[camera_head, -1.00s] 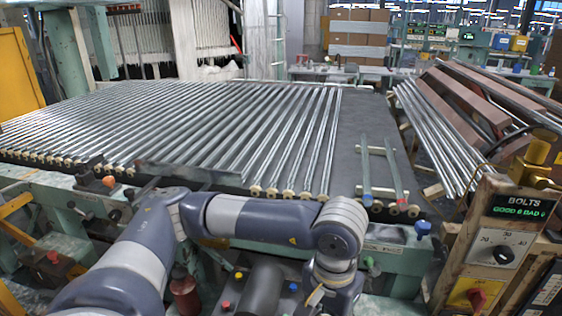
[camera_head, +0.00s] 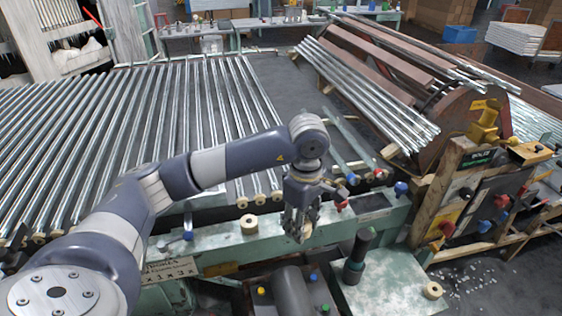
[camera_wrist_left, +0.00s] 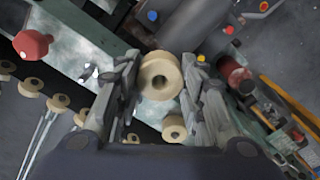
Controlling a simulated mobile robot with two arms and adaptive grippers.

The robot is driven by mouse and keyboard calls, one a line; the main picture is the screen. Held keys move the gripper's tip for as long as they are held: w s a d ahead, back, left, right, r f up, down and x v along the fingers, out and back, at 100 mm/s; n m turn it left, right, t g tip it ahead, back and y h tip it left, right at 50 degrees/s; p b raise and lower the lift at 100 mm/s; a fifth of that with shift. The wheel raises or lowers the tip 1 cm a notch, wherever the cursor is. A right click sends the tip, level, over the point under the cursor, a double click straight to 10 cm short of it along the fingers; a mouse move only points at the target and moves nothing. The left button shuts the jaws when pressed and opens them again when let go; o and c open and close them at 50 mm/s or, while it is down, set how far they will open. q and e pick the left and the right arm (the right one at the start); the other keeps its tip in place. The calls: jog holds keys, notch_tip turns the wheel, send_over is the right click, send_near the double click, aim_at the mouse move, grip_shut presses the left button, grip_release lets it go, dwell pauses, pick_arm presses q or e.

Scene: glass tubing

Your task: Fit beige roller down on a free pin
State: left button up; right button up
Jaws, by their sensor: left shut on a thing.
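My left gripper (camera_head: 302,226) points down over the green rail, and its fingers are shut on a beige roller. In the left wrist view the held roller (camera_wrist_left: 160,76) sits between the two fingers (camera_wrist_left: 160,90), its round face and hole showing. A second beige roller (camera_head: 249,223) lies on the rail to the left of the gripper. Another beige roller (camera_head: 433,290) lies on the green bench at the lower right. A row of beige rollers (camera_head: 242,202) sits at the near ends of the glass tubes. I cannot make out a free pin. My right gripper is not in view.
Glass tubes (camera_head: 150,130) cover the bed at left. A dark upright cylinder (camera_head: 362,245) stands right of the gripper. A grey motor-like cylinder (camera_head: 290,290) lies below the rail. A wooden control stand (camera_head: 440,195) with knobs is at the right.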

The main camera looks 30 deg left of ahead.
pick_arm(q)
jog(key=w+a+r+n+p, duration=0.4)
jog(key=a+n+p, duration=0.4)
jog(key=n, duration=0.7)
jog(key=shift+w+a+r, duration=0.2)
jog(key=shift+r, duration=0.1)
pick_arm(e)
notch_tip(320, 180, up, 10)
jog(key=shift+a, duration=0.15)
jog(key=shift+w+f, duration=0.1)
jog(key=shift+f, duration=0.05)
pick_arm(q)
jog(key=shift+f+b, duration=0.7)
jog(key=shift+f, duration=0.05)
notch_tip(320, 180, down, 2)
jog(key=shift+f+b, duration=0.25)
jog(key=shift+b, duration=0.7)
jog(key=shift+f+b, duration=0.7)
jog(key=shift+f, duration=0.25)
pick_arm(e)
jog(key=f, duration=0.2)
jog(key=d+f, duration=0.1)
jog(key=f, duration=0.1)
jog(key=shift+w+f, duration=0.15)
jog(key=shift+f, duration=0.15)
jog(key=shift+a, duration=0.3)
